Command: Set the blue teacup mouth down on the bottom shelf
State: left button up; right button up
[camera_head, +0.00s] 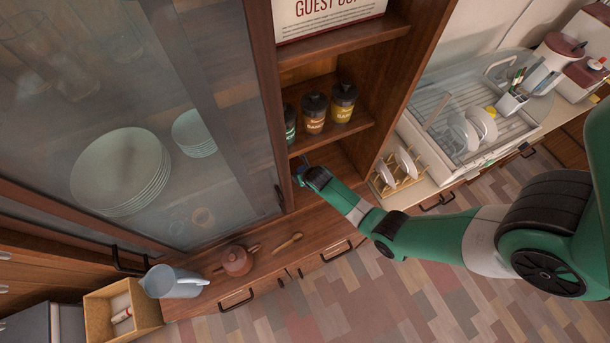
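My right arm reaches in from the right, and its gripper (304,168) is at the left side of the open bottom shelf (338,160), under the jars. The gripper is small and partly hidden by its own wrist, so I cannot tell if it is open or shut. A small bluish patch shows at the gripper, but I cannot tell whether it is the blue teacup or part of the gripper. No teacup is clearly visible elsewhere. My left gripper is not in view.
Several jars (314,112) stand on the shelf above. A glass-door cabinet with stacked plates (121,172) is at left. A teapot (237,261), a wooden spoon (287,243) and a pitcher (173,282) are on the lower counter. A dish rack (399,172) stands at right.

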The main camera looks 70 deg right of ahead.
jog(key=shift+f+b, duration=0.3)
jog(key=shift+f, duration=0.2)
jog(key=o, duration=1.4)
jog(key=p+v, duration=0.2)
jog(key=v, duration=0.1)
jog(key=p+v, duration=0.2)
jog(key=shift+w+r, duration=0.1)
jog(key=shift+r, duration=0.4)
jog(key=s+a, duration=0.2)
jog(key=a, duration=0.1)
jog(key=s+a+p, duration=0.1)
jog(key=s+a, duration=0.2)
jog(key=s+a+f+p, duration=0.1)
jog(key=s+a, duration=0.1)
jog(key=s, duration=0.1)
jog(key=shift+s+a, duration=0.15)
jog(key=shift+a, duration=0.25)
